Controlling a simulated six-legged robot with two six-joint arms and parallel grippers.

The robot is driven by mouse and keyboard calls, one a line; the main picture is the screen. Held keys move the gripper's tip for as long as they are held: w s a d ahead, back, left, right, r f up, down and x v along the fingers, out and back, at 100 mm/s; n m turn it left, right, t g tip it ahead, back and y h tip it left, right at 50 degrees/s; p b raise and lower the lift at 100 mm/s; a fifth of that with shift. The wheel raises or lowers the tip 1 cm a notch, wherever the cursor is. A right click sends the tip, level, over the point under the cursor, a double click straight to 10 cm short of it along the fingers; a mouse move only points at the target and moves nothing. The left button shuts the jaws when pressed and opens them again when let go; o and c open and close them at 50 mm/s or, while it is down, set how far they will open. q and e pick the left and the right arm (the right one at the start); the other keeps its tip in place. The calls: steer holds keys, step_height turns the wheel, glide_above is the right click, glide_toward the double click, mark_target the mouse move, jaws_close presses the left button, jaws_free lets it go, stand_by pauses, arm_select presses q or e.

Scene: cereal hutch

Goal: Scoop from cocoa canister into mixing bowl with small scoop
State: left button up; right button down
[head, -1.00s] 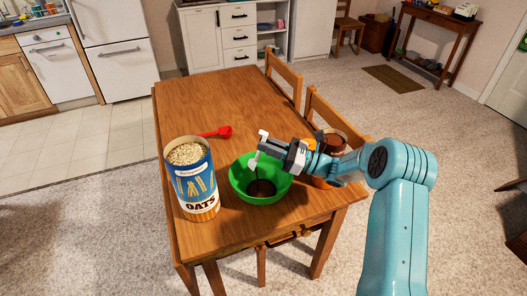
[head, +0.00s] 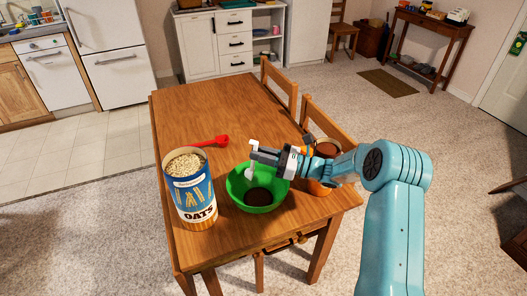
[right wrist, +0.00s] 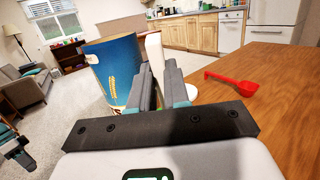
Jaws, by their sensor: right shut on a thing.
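The green mixing bowl (head: 277,195) stands on the table with dark brown powder (head: 257,197) in its bottom. My right gripper (head: 256,152) is over the bowl's far left part, shut on the white small scoop (head: 250,174). The scoop hangs down inside the bowl's outline; I cannot tell if it touches or holds powder. In the right wrist view a white part of the scoop (right wrist: 154,48) rises beyond the fingers (right wrist: 160,88). The orange cocoa canister (head: 318,188), with a brown top, stands right of the bowl, partly hidden behind my right arm.
A tall blue oats canister (head: 192,197) stands close to the bowl's left. A red scoop (head: 212,141) lies behind them on the wooden table (head: 195,108). Chairs (head: 322,117) stand along the right edge. The table's far half is clear.

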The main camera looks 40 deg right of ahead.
steer(key=shift+w+a+r+g+h+p, duration=0.45)
steer(key=shift+w+a+g+h+p, duration=0.3)
steer(key=shift+p, duration=1.1)
steer(key=shift+w+a+r+g+h+p, duration=0.55)
steer(key=shift+g+p, duration=0.4)
steer(key=shift+p, duration=0.9)
steer(key=w+a+f+g+h+p, duration=0.3)
steer(key=w+a+g+h+p, duration=0.1)
steer(key=g+h+p, duration=0.4)
steer(key=w+g+h, duration=0.1)
steer(key=g+h, duration=0.1)
steer(key=g, duration=0.1)
steer(key=shift+g+p, duration=0.3)
steer(key=shift+p, duration=0.1)
